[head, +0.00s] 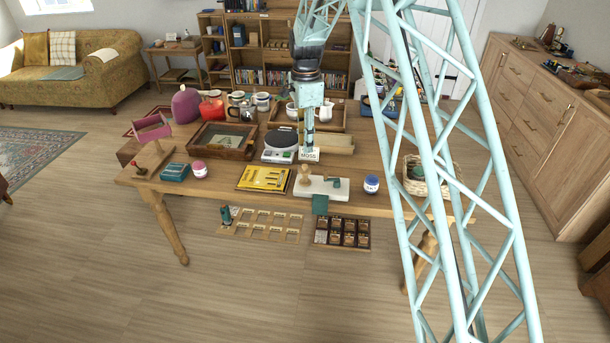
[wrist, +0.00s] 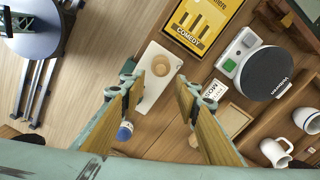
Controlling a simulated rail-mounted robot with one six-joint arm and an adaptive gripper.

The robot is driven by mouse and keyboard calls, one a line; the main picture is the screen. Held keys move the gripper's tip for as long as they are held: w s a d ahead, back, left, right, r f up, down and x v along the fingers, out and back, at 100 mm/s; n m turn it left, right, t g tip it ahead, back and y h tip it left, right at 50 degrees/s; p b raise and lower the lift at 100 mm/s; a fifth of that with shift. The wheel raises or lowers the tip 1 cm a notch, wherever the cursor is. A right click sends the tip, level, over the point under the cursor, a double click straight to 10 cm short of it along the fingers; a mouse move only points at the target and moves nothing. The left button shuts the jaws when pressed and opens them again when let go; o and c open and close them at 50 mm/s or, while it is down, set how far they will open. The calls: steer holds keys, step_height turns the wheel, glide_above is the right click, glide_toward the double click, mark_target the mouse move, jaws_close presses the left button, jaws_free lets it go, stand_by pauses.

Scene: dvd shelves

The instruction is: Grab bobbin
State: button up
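A pale wooden spool-like piece, which looks like the bobbin (head: 305,173), stands at the left part of a white board (head: 326,190) near the table's front edge. In the wrist view the bobbin (wrist: 163,66) shows end-on as a round wooden top, on the white board (wrist: 146,104). My gripper (wrist: 156,84) is open, its two wood-faced fingers wide apart with nothing held. The bobbin shows just beyond the gap between the fingertips. In the head view my gripper (head: 308,128) hangs over the middle of the table, behind the bobbin; its fingers are too small to read there.
A yellow COMEDY case (head: 263,178) lies left of the board. A blue-labelled jar (head: 371,185) stands to its right. A teal cloth (head: 320,204) hangs over the front edge.

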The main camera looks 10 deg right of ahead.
mark_target(305, 165)
steer(key=shift+f, duration=0.15)
steer(key=shift+f+b, duration=0.75)
steer(key=shift+f, duration=3.45)
steer(key=shift+f, duration=0.1)
steer(key=shift+f+b, duration=0.75)
steer(key=shift+f, duration=1.7)
steer(key=c, duration=0.4)
steer(key=shift+r+p, duration=1.05)
steer(key=shift+r, duration=3.95)
